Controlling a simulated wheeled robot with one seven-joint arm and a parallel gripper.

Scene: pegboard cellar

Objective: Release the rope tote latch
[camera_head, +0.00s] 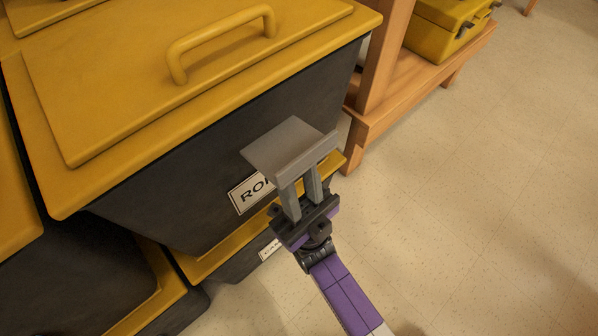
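The rope tote (150,203) has a dark body and a yellow lid, with a white label (246,193) partly hidden by my gripper; only "RO" reads clearly. A grey latch plate (284,143) with a raised lip along its near edge stands out from the tote's front, below the lid rim. My gripper (300,180) is at this lip, its two grey fingers apart with a gap between them. The fingertips meet or pass behind the lip in the picture; I cannot tell whether they touch it. Nothing shows between the fingers.
Another yellow-lidded tote (200,262) sits under the rope tote, and more dark and yellow totes stand at left. A wooden shelf (400,95) with a yellow case (440,35) stands at the back right. The tiled floor (480,200) at right is clear.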

